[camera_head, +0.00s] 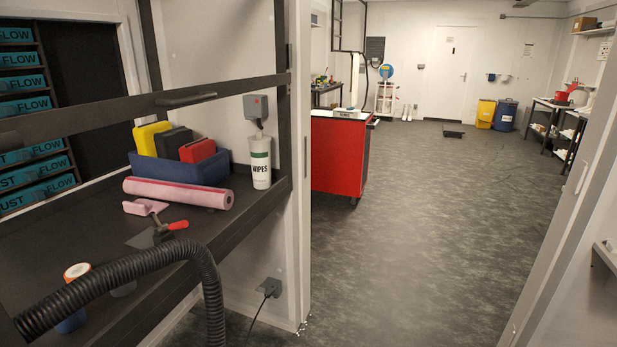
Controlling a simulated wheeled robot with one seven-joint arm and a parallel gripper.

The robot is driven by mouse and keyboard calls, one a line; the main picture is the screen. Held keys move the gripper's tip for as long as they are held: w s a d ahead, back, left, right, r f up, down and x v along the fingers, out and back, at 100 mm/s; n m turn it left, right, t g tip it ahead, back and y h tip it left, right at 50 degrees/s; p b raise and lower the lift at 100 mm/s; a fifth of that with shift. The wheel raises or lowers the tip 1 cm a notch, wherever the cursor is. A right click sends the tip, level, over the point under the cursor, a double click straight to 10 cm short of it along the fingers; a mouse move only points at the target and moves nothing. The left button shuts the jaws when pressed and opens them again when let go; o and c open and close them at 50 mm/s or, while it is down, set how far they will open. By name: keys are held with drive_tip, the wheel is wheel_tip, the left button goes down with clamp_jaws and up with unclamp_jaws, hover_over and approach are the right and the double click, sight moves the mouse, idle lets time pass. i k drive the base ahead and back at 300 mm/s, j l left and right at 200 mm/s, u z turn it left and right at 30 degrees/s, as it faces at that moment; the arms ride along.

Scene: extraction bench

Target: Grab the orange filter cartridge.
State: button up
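A small round orange and white piece (77,271) shows at the lower left of the dark bench. It is the only orange thing near me on the bench; I cannot tell for sure that it is the filter cartridge. A black ribbed hose (140,273) passes in front of it and hides its lower part. A blue piece (70,323) shows just below the hose; I cannot tell whether the two belong together. My gripper is not in view.
A blue bin (185,168) with colored cases, a pink roll (178,193), a wipes tub (260,162) and a red-handled scraper (158,234) are on the bench. A dark frame bar (225,87) crosses above. The floor (430,220) to the right is clear.

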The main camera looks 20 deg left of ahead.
sight(75, 271)
drive_tip(key=i+u, duration=0.2)
drive_tip(key=u, duration=0.25)
drive_tip(key=i+u, duration=0.2)
drive_tip(key=u, duration=0.2)
drive_tip(key=i+l+u, duration=0.1)
drive_tip(key=u, duration=0.35)
drive_tip(key=i+l+u, duration=0.2)
drive_tip(key=u, duration=0.25)
